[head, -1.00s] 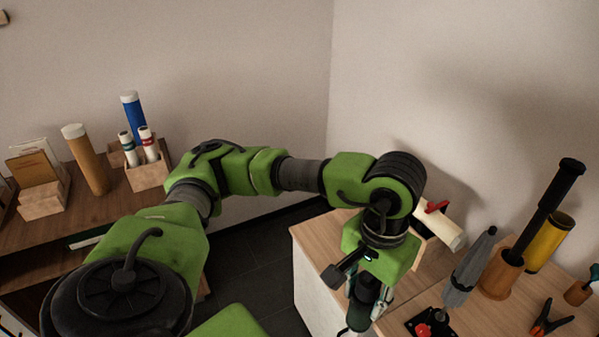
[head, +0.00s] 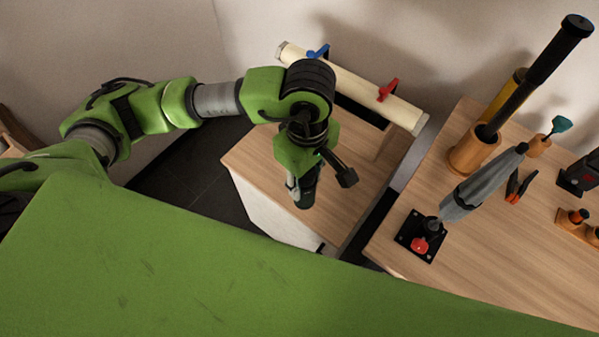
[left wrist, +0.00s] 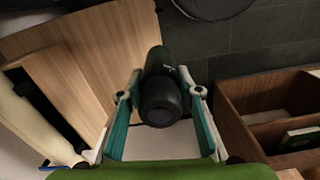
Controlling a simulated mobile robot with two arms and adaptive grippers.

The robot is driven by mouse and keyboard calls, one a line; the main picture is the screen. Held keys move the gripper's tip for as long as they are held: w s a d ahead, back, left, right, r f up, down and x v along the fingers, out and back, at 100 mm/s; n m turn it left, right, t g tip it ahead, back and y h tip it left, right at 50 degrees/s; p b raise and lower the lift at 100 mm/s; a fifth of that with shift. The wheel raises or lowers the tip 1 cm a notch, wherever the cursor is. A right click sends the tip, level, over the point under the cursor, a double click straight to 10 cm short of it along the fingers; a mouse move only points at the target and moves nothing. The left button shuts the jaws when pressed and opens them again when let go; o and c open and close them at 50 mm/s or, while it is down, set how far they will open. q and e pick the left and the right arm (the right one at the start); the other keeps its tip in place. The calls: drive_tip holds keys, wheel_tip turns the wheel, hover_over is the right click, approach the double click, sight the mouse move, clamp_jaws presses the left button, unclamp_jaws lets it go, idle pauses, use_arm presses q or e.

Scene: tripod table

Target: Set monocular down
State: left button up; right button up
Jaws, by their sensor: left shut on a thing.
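The monocular (head: 307,192), a dark green and black tube, is held in my left gripper (head: 300,178). In the left wrist view the monocular (left wrist: 161,92) sits between the two teal-lined fingers of the left gripper (left wrist: 160,85), its dark round end facing the camera. In the head view it appears over the front part of a low wooden cabinet top (head: 250,160). I cannot tell whether it touches the top. Part of it is hidden by the gripper. My right gripper is not in view.
A cream roll on a stand with blue and red clamps (head: 350,85) lies along the back of the cabinet top. To the right, a wooden table (head: 480,255) holds a grey folded item (head: 482,185), a black base with a red knob (head: 420,236) and an orange-handled clamp (head: 518,188).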

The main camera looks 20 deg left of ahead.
use_arm(q)
drive_tip(key=shift+s+d+f+n, duration=0.1)
drive_tip(key=shift+d+f+n, duration=0.3)
drive_tip(key=shift+d, duration=0.05)
drive_tip(key=shift+f, duration=0.2)
drive_tip(key=shift+n, duration=0.3)
drive_tip(key=w+a+f+p, duration=0.1)
drive_tip(key=w+a+f, duration=0.1)
drive_tip(key=w+f, duration=0.2)
drive_tip(key=w+a+f+p, duration=0.1)
drive_tip(key=w+a+f, duration=0.2)
drive_tip(key=w+f, duration=0.1)
drive_tip(key=w+a+f+p, duration=0.2)
drive_tip(key=w+f, duration=0.1)
drive_tip(key=f, duration=0.2)
drive_tip(key=shift+w+a, duration=0.3)
drive_tip(key=shift+w, duration=0.1)
